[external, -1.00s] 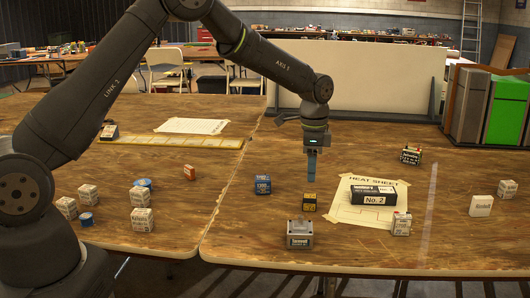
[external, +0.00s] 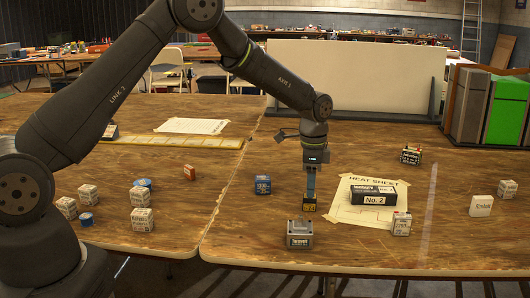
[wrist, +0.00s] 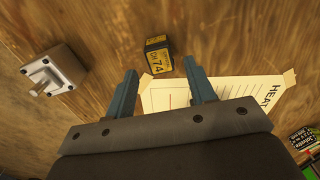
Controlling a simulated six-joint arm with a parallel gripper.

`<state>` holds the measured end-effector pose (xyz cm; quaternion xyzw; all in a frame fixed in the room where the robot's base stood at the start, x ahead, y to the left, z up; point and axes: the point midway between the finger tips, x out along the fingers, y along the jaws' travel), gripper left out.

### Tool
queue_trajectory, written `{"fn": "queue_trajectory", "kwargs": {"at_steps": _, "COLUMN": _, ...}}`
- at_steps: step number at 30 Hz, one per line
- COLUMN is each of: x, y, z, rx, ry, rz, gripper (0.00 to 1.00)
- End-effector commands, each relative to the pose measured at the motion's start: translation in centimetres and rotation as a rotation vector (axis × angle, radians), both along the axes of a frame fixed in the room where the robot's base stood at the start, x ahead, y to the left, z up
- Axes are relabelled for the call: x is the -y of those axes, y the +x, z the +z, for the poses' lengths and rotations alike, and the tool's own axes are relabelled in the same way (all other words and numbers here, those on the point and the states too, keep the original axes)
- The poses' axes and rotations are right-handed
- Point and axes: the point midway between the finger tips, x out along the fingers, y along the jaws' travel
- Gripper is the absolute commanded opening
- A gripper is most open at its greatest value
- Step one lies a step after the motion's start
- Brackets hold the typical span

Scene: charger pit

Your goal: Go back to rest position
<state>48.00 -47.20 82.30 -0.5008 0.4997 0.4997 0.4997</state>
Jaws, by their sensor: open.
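My gripper (external: 311,188) points straight down over the wooden table, its fingers spread. In the wrist view both fingers (wrist: 160,70) stand apart with nothing between them. A small yellow and black box (external: 309,207) is just under the fingertips in the external view, partly hidden by them. In the wrist view the box (wrist: 158,54) lies on the wood beyond the fingertips. I cannot tell whether the fingers touch it.
A grey metal block with a stud (external: 299,234) stands in front. To the right are the heat sheet (external: 345,192), a black No. 2 box (external: 373,195) and a white box (external: 401,224). A blue box (external: 263,185) stands to the left. A white panel (external: 355,88) stands behind.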

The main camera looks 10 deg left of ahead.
Motion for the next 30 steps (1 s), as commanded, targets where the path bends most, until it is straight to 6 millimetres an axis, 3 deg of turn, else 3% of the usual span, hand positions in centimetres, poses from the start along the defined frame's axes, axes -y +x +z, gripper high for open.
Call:
{"fn": "queue_trajectory", "kwargs": {"at_steps": 20, "x": 3.0, "y": -11.7, "z": 7.1, "rx": -0.001, "ry": 0.000, "rz": -0.004, "gripper": 0.50}}
{"fn": "queue_trajectory", "kwargs": {"at_steps": 30, "x": -4.1, "y": -9.6, "z": 7.4, "rx": -0.001, "ry": 0.001, "rz": 0.014, "gripper": 0.50}}
